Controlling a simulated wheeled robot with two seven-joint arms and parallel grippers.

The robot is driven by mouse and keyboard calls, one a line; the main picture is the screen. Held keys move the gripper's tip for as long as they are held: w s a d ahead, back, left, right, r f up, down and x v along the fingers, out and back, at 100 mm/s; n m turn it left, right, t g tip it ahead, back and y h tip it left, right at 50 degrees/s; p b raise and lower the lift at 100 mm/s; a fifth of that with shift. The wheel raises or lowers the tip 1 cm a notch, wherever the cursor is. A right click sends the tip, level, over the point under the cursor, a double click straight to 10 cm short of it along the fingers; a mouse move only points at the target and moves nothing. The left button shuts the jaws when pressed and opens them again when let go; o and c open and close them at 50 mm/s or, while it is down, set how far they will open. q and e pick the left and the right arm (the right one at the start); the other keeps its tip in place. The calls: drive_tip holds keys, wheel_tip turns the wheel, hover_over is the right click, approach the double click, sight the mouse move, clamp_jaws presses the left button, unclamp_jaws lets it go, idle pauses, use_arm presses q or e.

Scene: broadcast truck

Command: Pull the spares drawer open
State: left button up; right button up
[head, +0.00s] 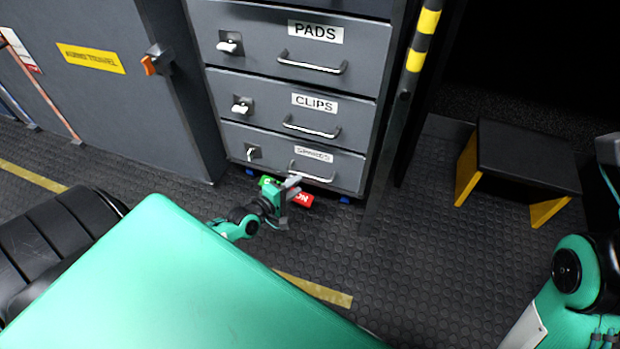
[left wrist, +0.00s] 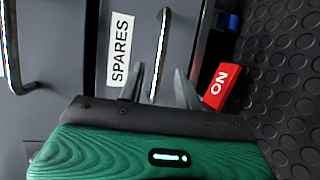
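The spares drawer (head: 235,137) is the lowest of three grey drawers in the head view, its front about flush with those above. Its bar handle (head: 325,180) is partly covered by my left gripper (head: 290,186). In the left wrist view the drawer (left wrist: 85,75) appears turned on its side, with its label and handle (left wrist: 163,35). My left gripper (left wrist: 160,75) has its fingers apart, one on each side of the handle bar; contact is not visible. My right arm shows at the right edge of the head view, but its gripper is not visible.
The clips drawer (head: 268,106) and pads drawer (head: 260,45) are above. A red ON piece (head: 302,198) sits low beside my left gripper. A black step stool with yellow legs (head: 525,155) stands to the right. A striped post (head: 422,40) rises beside the cabinet.

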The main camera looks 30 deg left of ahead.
sight(310, 177)
use_arm(q)
drive_tip(key=b+x, duration=0.2)
drive_tip(key=x, duration=0.5)
drive_tip(key=shift+f, duration=0.1)
drive_tip(key=shift+c, duration=0.2)
drive_tip(key=shift+d, duration=0.1)
clamp_jaws()
